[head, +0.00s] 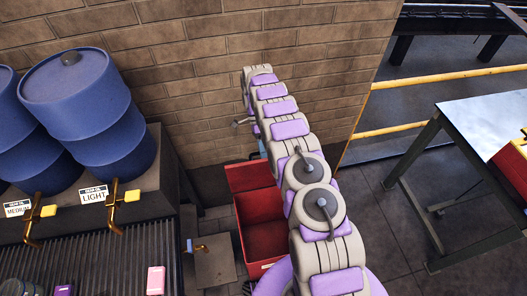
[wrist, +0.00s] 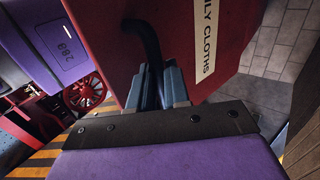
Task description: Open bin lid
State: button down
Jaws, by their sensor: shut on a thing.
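The red bin (head: 238,246) stands on the floor in the head view, with its dark red inside showing. Its red lid (head: 248,176) is raised at the far side, towards the brick wall. In the wrist view the lid (wrist: 205,30) fills the upper middle and carries a pale label ending in "ILY CLOTHS". A black curved handle (wrist: 149,42) stands out from the lid. My gripper (wrist: 160,75) is shut on this handle, with a finger on each side. In the head view my arm reaches over beside the bin, and the fingers are not clearly visible.
Blue drums (head: 75,90) lie on a rack (head: 165,170) with brass taps at the left. The brick wall (head: 200,60) is close behind the bin. A metal-topped table (head: 480,115) and yellow rails (head: 440,83) are at the right. Floor (head: 385,225) is clear between bin and table.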

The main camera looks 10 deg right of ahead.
jog(key=c, duration=1.4)
grip_release()
jog(key=shift+f, duration=0.75)
jog(key=shift+o, duration=0.6)
jog(key=shift+w+f, duration=0.1)
jog(key=shift+w, duration=0.15)
jog(key=shift+o, duration=0.8)
jog(key=shift+r, duration=0.3)
jog(key=shift+r, duration=0.3)
jog(key=r+p, duration=0.1)
jog(key=p, duration=0.1)
jog(key=s+r+p, duration=0.1)
jog(key=r+p, duration=0.1)
jog(key=shift+s+r, duration=0.2)
jog(key=s+r, duration=0.1)
jog(key=s, duration=1.3)
jog(key=shift+s+r+b, duration=0.15)
jog(key=shift+s+b, duration=0.05)
jog(key=shift+b, duration=0.1)
